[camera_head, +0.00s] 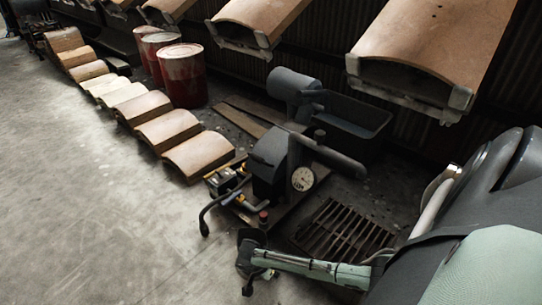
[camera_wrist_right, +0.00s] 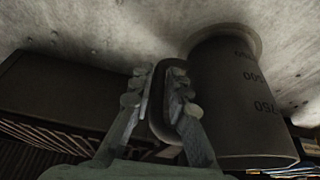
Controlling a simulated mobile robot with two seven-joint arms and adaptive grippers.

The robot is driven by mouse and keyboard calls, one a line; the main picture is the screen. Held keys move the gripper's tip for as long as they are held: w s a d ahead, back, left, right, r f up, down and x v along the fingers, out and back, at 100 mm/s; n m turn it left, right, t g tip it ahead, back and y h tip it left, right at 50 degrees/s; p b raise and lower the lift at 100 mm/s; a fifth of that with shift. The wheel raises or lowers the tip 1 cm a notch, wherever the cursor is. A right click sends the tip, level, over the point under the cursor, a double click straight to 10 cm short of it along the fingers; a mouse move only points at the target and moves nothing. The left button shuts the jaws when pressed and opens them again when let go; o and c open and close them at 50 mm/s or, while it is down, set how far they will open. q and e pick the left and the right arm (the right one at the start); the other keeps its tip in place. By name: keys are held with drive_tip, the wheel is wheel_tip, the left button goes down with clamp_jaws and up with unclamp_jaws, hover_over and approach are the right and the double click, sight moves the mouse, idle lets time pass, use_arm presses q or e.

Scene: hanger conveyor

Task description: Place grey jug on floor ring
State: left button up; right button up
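The grey jug (camera_wrist_right: 230,100) fills the right half of the right wrist view, with printed number marks on its side. It appears inverted there, its wide rim low in the picture and its base toward the concrete. The two fingers of my right gripper (camera_wrist_right: 160,85) close on its dark handle. In the head view my right arm reaches in from the right; the gripper (camera_head: 252,262) is low over the floor, with little of the jug clear. A pale band (camera_wrist_right: 257,38) edges the jug's base; I cannot tell whether it is the floor ring or the jug's foot.
A dark machine with a gauge (camera_head: 303,179) stands just beyond my gripper, with a floor grate (camera_head: 345,232) to the right. Red drums (camera_head: 183,77) and a row of curved tan blocks (camera_head: 167,130) stand farther back. Concrete floor (camera_head: 100,220) is clear at left.

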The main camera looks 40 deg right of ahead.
drive_tip(key=shift+o, duration=1.1)
drive_tip(key=shift+r, duration=0.15)
